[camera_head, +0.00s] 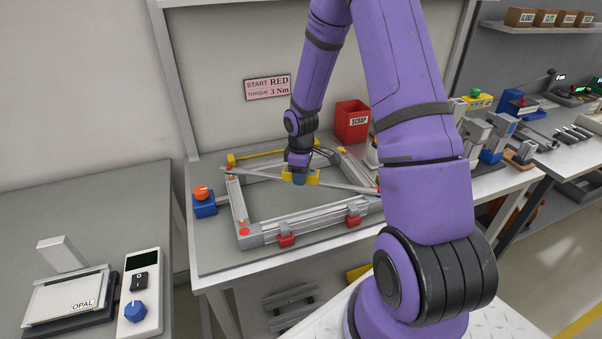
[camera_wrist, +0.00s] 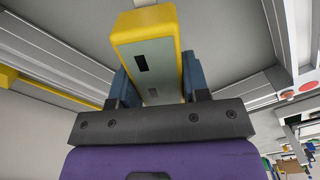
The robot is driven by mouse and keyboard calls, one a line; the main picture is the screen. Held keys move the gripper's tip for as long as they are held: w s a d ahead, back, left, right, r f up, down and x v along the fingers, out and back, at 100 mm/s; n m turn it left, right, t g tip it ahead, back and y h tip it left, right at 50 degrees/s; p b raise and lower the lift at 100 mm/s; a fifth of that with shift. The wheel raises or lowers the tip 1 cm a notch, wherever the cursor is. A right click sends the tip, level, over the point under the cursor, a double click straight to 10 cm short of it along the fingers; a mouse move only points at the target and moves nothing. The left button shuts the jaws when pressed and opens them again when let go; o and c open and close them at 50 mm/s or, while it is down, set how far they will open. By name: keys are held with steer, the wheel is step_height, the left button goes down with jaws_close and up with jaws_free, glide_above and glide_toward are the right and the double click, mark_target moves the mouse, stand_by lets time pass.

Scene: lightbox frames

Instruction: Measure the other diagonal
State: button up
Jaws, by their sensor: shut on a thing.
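The rectangular aluminium frame (camera_head: 300,222) lies on the grey bench. Red dots show at corners, one at the near left (camera_head: 244,231) and one at the far left (camera_head: 229,169). My gripper (camera_head: 299,177) is above the frame, shut on a yellow block (camera_head: 314,178). In the wrist view the yellow block (camera_wrist: 146,28) with its grey face sits between my blue fingers (camera_wrist: 155,85). A long thin grey bar (camera_head: 345,186) runs slantwise across the frame, from the far left towards the right, at the block. I cannot tell whether its ends touch the corners. My arm hides the frame's right end.
Red clamps (camera_head: 286,240) sit on the near rail, and a yellow bar (camera_head: 255,155) is along the far side. A blue box with an orange knob (camera_head: 203,193) stands left of the frame. A red SCRAP bin (camera_head: 351,121) stands behind. The left table holds a device marked OPAL (camera_head: 66,300).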

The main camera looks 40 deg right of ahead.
steer(key=o, duration=1.3)
step_height(320, 180, up, 11)
steer(key=shift+r, duration=0.1)
steer(key=s+a+r+m+t+h, duration=0.1)
steer(key=s+a+r, duration=0.1)
steer(key=r, duration=0.3)
steer(key=s+a+r+m, duration=0.1)
steer(key=s+a+r, duration=0.1)
steer(key=r, duration=0.3)
steer(key=s+a+r+m+t, duration=0.1)
steer(key=s+a+r+m, duration=0.1)
steer(key=s+r, duration=0.3)
steer(key=s+a+r+m+t, duration=0.1)
steer(key=s+a+r, duration=0.3)
steer(key=s, duration=0.6)
steer(key=s+a+r+m+t+y, duration=0.1)
steer(key=s+a+r+m+t, duration=0.1)
steer(key=s+r, duration=0.4)
steer(key=shift+s+a+r+m, duration=0.25)
steer(key=shift+s+a+m, duration=0.35)
steer(key=shift+s, duration=0.1)
